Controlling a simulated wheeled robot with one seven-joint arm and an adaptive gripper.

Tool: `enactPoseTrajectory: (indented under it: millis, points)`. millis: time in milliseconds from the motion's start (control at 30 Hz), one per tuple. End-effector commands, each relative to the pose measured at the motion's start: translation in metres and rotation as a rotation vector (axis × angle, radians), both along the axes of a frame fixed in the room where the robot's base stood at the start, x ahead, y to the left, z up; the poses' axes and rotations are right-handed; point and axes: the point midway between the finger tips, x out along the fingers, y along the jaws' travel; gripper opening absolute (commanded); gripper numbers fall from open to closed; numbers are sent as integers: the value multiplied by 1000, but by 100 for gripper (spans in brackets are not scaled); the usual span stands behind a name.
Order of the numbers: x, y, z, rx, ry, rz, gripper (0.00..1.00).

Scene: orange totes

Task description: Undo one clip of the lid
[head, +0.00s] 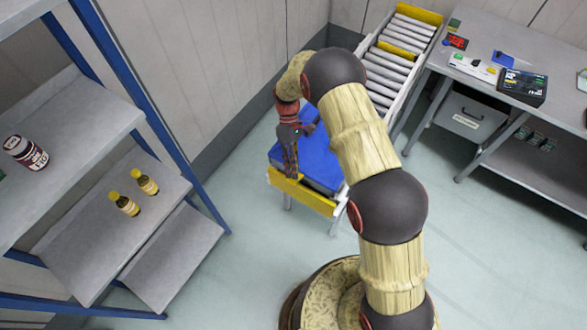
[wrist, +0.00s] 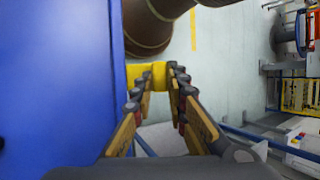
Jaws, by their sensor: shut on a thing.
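A blue tote with a flat blue lid (head: 312,155) sits at the near end of the roller conveyor. My gripper (head: 290,172) hangs at its left side, partly over its edge, and my arm hides part of the lid. In the wrist view the blue surface (wrist: 55,85) fills the left side. My gripper (wrist: 158,80) has its two fingers converging beside that edge. A yellow piece (wrist: 158,74) shows between the fingertips, against the blue edge; it looks like a clip, partly hidden by the fingers. My gripper is shut on it. I cannot tell whether the clip is undone.
The conveyor (head: 387,72) runs back along the wall, with a yellow end board (head: 310,196) in front of the tote. A workbench (head: 520,50) with boxes stands right. A shelf rack (head: 90,200) with bottles stands left. Floor is clear between rack and conveyor.

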Motion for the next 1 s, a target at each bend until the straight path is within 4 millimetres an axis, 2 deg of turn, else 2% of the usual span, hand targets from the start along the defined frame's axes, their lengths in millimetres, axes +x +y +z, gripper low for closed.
enactPoseTrajectory:
  millis: [33,67,367,767,1000]
  points:
    - [0,0,-1,-1,1,0,0]
    - [0,0,-1,-1,1,0,16]
    - [0,0,0,-1,0,1,33]
    - [4,0,5,-1,-2,1,33]
    - [28,1,37,0,-4,0,33]
